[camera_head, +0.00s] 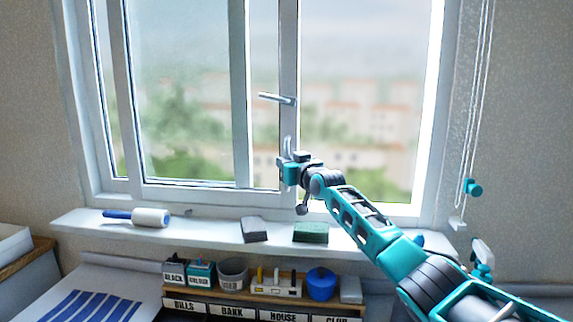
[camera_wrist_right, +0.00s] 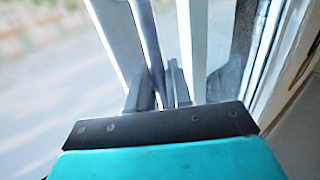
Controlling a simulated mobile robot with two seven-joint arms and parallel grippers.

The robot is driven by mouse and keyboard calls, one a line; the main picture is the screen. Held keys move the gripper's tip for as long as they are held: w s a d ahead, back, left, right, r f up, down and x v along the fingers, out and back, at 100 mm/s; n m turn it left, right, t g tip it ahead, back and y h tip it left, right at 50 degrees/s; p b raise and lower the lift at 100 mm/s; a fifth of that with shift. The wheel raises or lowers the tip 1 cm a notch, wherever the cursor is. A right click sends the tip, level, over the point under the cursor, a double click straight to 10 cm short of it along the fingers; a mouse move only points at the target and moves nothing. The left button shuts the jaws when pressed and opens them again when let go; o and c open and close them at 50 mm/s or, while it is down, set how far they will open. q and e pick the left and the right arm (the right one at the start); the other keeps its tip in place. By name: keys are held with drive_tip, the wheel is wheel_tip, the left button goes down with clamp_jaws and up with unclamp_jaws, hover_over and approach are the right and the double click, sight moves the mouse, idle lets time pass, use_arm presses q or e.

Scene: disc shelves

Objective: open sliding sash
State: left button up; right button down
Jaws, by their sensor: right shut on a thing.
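The sliding sash (camera_head: 240,110) is a white-framed glass pane in the window, with several upright frame members in view. A grey lever (camera_head: 277,98) sticks out to the left from the upright at the middle. Below it, a slim upright pull handle (camera_head: 287,147) stands on the same upright. My right gripper (camera_head: 287,163) is at this handle's lower part, its arm reaching in from the lower right. In the right wrist view its fingers (camera_wrist_right: 158,92) are shut around a slim grey bar, the handle. The fingers hide part of it. My left gripper is not in view.
The white sill (camera_head: 200,231) holds a roller (camera_head: 137,216), a grey block (camera_head: 254,230) and a green block (camera_head: 311,232). Below are labelled boxes and a blue pot (camera_head: 321,284). A cord with a teal toggle (camera_head: 473,187) hangs at right.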

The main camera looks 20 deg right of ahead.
idle(0.4)
drive_tip(key=c, duration=1.2)
unclamp_jaws()
drive_tip(key=shift+c, duration=0.2)
drive_tip(key=s, duration=1.3)
drive_tip(key=shift+d, duration=0.2)
drive_tip(key=shift+w, duration=0.1)
